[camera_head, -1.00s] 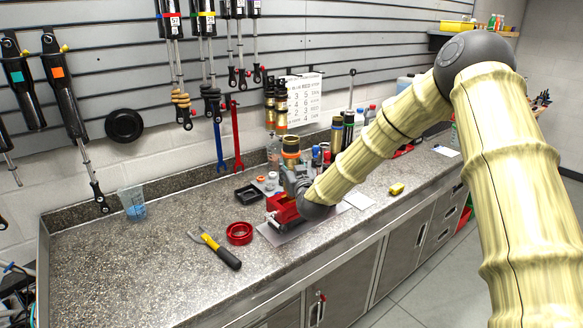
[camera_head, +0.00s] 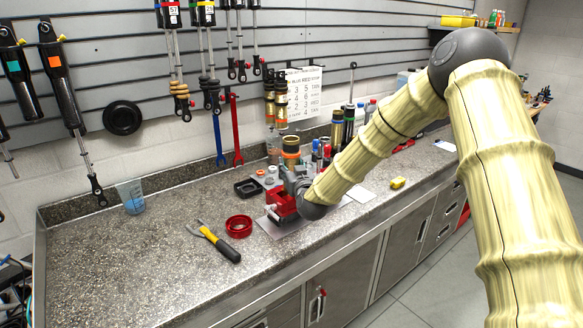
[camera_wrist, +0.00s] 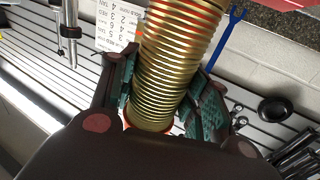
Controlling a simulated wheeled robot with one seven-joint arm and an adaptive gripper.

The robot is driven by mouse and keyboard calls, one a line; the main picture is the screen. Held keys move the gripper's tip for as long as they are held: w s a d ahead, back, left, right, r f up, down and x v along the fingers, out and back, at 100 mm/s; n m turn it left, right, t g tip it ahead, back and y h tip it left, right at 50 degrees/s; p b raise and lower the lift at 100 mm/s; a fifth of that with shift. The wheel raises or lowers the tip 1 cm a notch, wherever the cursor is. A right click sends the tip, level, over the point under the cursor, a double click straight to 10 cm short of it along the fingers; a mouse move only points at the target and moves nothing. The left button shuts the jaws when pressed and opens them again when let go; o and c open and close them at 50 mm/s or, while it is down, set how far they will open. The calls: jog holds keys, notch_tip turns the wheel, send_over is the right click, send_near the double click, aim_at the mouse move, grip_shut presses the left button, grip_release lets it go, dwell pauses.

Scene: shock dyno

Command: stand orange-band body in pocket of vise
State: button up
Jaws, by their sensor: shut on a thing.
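The orange-band body is a gold threaded cylinder (camera_head: 290,147) standing upright above the bench in the head view. In the wrist view, the threaded body (camera_wrist: 172,62) runs between my green finger pads, with an orange band (camera_wrist: 148,126) near the palm. My gripper (camera_head: 298,175) is shut on it, though the fingers are small and partly hidden in the head view. The red vise (camera_head: 281,204) is just below and slightly left of my gripper. Its pocket and the body's lower end cannot be made out, so I cannot tell whether they touch.
Bottles and cylinders (camera_head: 343,126) crowd the back right. A yellow item (camera_head: 397,183) lies right. The left bench is mostly clear.

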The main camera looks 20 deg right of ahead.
jog(key=o, duration=1.5)
jog(key=shift+r, duration=0.1)
jog(key=shift+c, duration=0.2)
jog(key=shift+s, duration=0.1)
jog(key=s, duration=1.2)
jog(key=shift+a, duration=0.25)
